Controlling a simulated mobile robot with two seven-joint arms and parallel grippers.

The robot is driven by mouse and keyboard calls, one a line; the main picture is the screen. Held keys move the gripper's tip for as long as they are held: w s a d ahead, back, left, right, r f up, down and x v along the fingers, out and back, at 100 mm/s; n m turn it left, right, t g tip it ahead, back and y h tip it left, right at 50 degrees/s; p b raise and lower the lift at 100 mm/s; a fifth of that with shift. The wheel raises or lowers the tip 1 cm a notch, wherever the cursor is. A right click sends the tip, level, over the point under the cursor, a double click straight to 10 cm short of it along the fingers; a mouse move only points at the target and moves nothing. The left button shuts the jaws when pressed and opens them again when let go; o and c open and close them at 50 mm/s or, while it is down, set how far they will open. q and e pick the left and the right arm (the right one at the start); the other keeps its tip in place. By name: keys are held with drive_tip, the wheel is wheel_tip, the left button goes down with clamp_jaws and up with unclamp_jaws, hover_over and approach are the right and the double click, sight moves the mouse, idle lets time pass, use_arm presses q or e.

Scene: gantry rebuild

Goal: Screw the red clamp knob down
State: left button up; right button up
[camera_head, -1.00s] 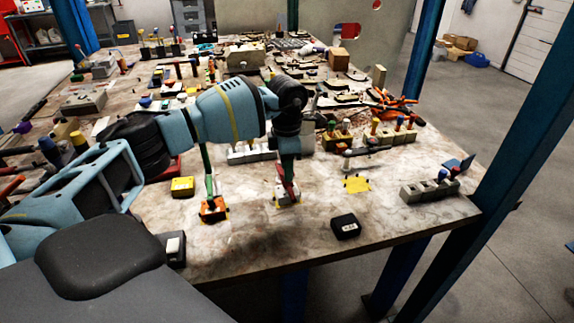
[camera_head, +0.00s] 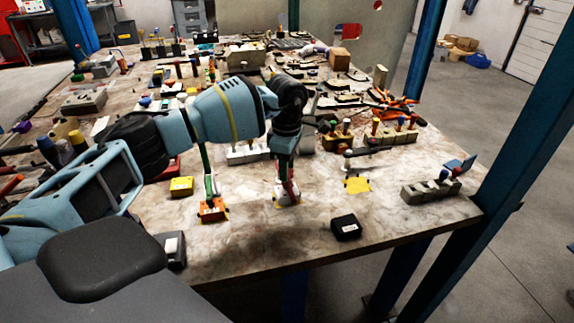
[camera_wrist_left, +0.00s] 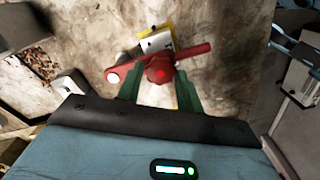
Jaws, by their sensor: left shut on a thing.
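The red clamp knob (camera_wrist_left: 160,72) shows in the left wrist view as a red hub with a bar reaching out on both sides. It sits over a small white block (camera_wrist_left: 154,43) on a yellow patch. The green fingers of my left gripper (camera_wrist_left: 160,82) stand on both sides of the hub and are shut on it. In the head view my left gripper (camera_head: 286,178) points down at the knob (camera_head: 289,188), which is partly hidden by the fingers. The white block (camera_head: 286,199) lies below it on the table. My right gripper is not in view.
An orange block (camera_head: 213,210) with a green and white upright stands left of the gripper. Bare table (camera_head: 265,245) lies in front.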

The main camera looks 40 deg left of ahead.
use_arm(q)
drive_tip(key=shift+r, duration=0.1)
drive_tip(key=o, duration=0.8)
wheel_tip(320, 180, up, 8)
drive_tip(key=shift+f, duration=0.1)
drive_tip(key=shift+s+d+f, duration=0.1)
idle(0.5)
